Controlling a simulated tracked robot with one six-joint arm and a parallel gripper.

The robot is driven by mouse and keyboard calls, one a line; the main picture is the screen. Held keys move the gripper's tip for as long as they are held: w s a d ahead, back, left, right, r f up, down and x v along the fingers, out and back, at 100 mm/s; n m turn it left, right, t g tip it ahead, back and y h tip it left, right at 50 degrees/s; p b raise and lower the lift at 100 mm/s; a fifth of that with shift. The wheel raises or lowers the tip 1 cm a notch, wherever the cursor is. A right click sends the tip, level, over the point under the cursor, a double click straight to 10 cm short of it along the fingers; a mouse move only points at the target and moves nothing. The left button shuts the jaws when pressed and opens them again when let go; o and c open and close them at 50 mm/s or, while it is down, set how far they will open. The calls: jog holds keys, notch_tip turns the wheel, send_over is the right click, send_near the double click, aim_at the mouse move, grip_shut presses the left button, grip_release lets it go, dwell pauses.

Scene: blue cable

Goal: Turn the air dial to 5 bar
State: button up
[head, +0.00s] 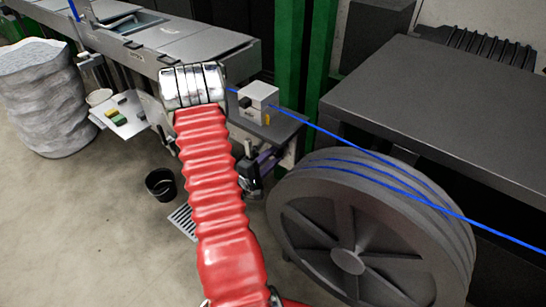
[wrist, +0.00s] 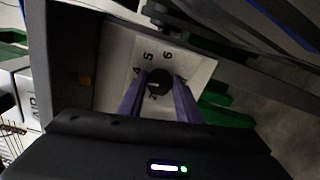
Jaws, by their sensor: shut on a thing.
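The air dial (wrist: 159,84) is a small black round knob on a pale plate (wrist: 190,66) with printed numbers in the wrist view. The numbers 4, 5 and 6 show along its upper left and top. A light mark shows on the knob, but I cannot read for certain which number it points at. My gripper (wrist: 157,90) is shut on the dial, with one purple finger on each side of it. The fingers hide the lower part of the scale.
A blue cable (head: 320,132) runs from a small grey box (head: 258,96) past a large grey reel (head: 347,262) at the right. A grey trough (head: 180,45) stands at the upper left. A black bucket (head: 161,184) sits on the floor. Open floor lies at the lower left.

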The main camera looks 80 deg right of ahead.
jog(key=m, duration=0.5)
jog(key=shift+f+m, duration=0.15)
jog(key=shift+m, duration=0.15)
jog(key=m, duration=0.5)
jog(key=shift+f, duration=0.15)
jog(key=o, duration=1)
jog(key=shift+w, duration=0.1)
jog(key=shift+v, duration=6.85)
